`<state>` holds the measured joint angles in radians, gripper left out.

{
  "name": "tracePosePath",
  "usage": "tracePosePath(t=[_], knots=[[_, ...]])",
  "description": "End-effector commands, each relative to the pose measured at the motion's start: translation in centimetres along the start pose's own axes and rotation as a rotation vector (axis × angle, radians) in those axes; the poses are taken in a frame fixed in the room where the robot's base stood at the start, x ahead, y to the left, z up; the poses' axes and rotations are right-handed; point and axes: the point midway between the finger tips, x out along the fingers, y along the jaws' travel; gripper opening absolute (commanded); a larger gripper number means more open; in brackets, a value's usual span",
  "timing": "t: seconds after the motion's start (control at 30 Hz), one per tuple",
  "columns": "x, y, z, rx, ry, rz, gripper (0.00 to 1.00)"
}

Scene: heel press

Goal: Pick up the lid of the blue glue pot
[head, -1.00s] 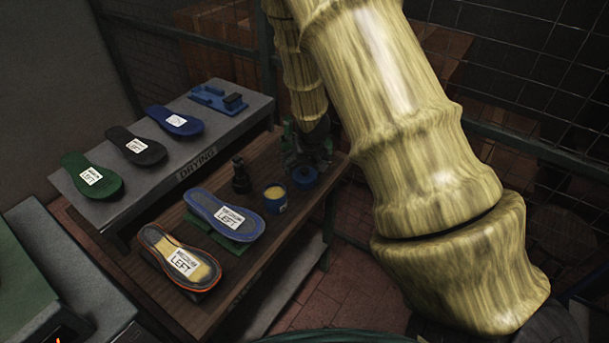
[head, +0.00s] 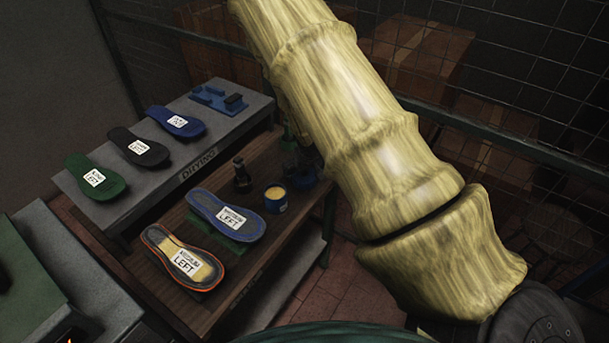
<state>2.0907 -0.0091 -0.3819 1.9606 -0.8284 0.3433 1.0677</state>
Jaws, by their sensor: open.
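The blue glue pot (head: 275,199) stands open on the wooden bench, with pale yellow glue showing in its top. A dark blue round piece (head: 302,180), which looks like its lid, sits just right of and behind the pot, in shadow beside my arm. My gripper (head: 293,158) is a dark shape just above and behind that piece, mostly hidden by my pale arm. It is open. Its fingertips are not clear, and I cannot tell whether they touch the lid.
A dark bottle (head: 242,176) stands left of the pot. A blue insole (head: 227,214) and an orange-edged insole (head: 183,258) lie in front. The grey drying shelf (head: 130,205) at left holds several insoles and a blue block piece (head: 218,98). A wire mesh fence (head: 500,80) stands behind.

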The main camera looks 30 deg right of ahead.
Motion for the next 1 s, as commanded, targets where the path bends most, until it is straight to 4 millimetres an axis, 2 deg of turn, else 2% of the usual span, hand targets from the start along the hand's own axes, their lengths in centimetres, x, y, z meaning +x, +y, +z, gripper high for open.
tracePosePath(t=[0.13, 0.3, 0.33, 0.83, 1.0], knots=[[0.0, 0.01, 0.0, 0.0, 0.0, 0.0, 0.96], [-0.01, 0.01, 0.0, 0.0, 0.0, 0.0, 0.65], [-0.01, 0.02, 0.0, 0.0, 0.0, 0.0, 0.63], [0.01, 0.04, 0.08, 0.001, -0.001, 0.0, 0.61], [-0.52, 0.06, -0.22, 0.002, 0.001, -0.001, 0.6]])
